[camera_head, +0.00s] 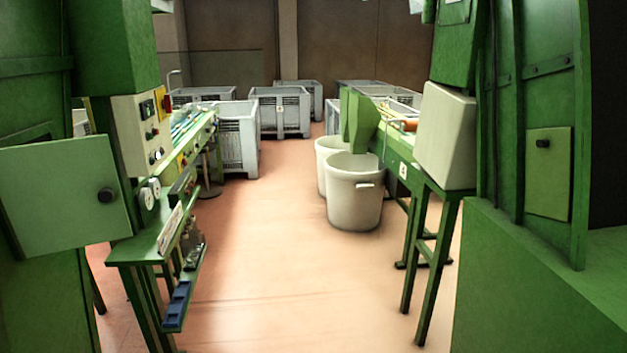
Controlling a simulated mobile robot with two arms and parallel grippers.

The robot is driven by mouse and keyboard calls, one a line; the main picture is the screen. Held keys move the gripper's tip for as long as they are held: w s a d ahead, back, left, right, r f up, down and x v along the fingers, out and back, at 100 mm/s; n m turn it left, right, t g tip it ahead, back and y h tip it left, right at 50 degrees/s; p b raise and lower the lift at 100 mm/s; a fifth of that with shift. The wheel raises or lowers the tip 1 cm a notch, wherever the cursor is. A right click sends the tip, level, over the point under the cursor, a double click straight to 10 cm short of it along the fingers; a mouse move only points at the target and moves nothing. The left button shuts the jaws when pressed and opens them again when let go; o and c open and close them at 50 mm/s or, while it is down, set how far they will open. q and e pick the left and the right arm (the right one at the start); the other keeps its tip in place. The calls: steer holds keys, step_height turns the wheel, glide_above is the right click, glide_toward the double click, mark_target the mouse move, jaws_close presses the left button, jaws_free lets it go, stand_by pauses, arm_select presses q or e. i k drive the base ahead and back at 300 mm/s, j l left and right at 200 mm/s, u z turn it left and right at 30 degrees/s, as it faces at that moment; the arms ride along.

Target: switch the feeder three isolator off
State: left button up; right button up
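I cannot tell which switch is the feeder three isolator; no label is readable. A beige control panel (140,135) on the left machine carries several dark buttons and knobs. A red and yellow switch (163,103) sits at its upper right edge. A black knob (105,195) is on a pale green cabinet door (60,190) at the left. Another black knob (543,143) is on a green panel (548,185) at the right. The positions of these switches are too small to read. Neither of my grippers is in view.
Green machines stand on both sides. A clear reddish floor aisle (285,250) runs between them. White bins (354,195) stand beside the right machine's legs (432,265). Grey crates (280,112) are at the back. A green bench (140,250) juts out at the left.

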mark_target(166, 103)
steer(key=i+u, duration=0.2)
steer(key=i, duration=0.3)
steer(key=i+l+u, duration=0.15)
steer(key=i, duration=0.35)
steer(key=i+l+u, duration=0.2)
steer(key=i, duration=0.3)
steer(key=i+l+u, duration=0.15)
steer(key=i+l, duration=0.15)
steer(key=i, duration=0.15)
